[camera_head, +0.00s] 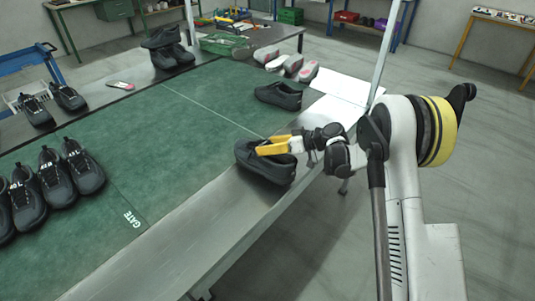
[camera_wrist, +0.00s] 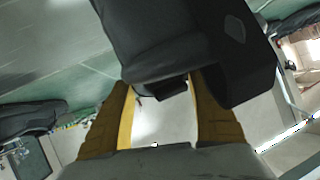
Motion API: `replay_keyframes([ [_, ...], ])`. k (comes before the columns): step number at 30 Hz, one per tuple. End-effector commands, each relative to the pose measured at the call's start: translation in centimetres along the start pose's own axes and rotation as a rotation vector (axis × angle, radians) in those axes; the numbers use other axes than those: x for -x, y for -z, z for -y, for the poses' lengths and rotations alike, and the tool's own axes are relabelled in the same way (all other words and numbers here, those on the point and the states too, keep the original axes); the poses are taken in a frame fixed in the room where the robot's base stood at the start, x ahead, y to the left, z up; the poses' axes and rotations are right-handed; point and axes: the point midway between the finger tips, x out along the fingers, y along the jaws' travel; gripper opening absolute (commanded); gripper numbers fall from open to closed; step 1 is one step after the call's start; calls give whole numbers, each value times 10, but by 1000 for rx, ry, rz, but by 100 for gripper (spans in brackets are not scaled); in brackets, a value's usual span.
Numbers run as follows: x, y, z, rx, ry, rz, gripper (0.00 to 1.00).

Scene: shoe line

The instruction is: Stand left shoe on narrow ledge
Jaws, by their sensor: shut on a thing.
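My gripper (camera_head: 274,146), with yellow fingers, is shut on a black shoe (camera_head: 262,169) at the right end of the table's front side. The fingers are at the shoe's upper part, near its opening. The shoe is over the border of the green mat and the narrow grey metal ledge (camera_head: 185,226); I cannot tell whether its sole touches. In the wrist view, the dark shoe (camera_wrist: 155,40) fills the top middle, between and beyond my gripper's fingers (camera_wrist: 163,98). Another black shoe (camera_head: 279,96) lies farther back on the mat. Which one is the left shoe is not clear.
Several black shoes (camera_head: 55,176) stand in a row on the green mat (camera_head: 130,150) at left. A pair (camera_head: 167,50) stands at the back, with pale shoe parts (camera_head: 292,64) back right. A white sheet (camera_head: 343,92) and a thin post (camera_head: 384,50) are near my arm.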

Motion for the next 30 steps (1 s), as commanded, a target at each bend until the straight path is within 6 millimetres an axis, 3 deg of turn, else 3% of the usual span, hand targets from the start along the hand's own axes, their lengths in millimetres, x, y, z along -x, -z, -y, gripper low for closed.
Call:
replay_keyframes([
  [4,-11,-22,-6,0,0,-1,27],
  [14,-12,-23,-6,-1,0,-1,27],
  [15,-11,-23,-6,0,0,0,77],
  [16,-11,-23,-6,0,0,0,86],
  [27,-10,-20,-6,0,0,0,88],
  [30,3,-20,-6,-1,-2,0,88],
])
